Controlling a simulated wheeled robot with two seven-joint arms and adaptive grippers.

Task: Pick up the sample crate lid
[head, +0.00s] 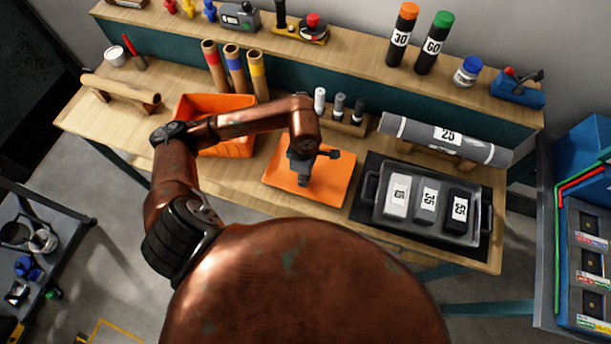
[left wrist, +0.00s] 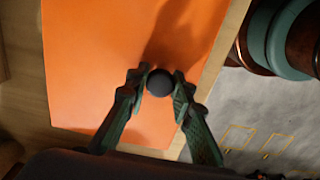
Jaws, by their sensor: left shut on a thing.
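The sample crate lid appears to be the flat orange panel (head: 335,178) at the middle of the bench, which also fills much of the left wrist view (left wrist: 90,60). A round dark knob (left wrist: 159,83) shows over it. My left gripper (left wrist: 159,92) is shut on the knob, one finger on each side. In the head view the left gripper (head: 303,178) is over the panel and partly hidden by my arm. I cannot tell whether the panel touches the bench. My right gripper is not in view.
An orange crate (head: 235,148) stands left of the panel. A dark tray (head: 377,208) with several labelled blocks stands on its right. A grey roll (head: 410,130) lies behind the tray, and a small rack (head: 345,122) stands behind the panel. The bench's front edge (head: 440,255) is close.

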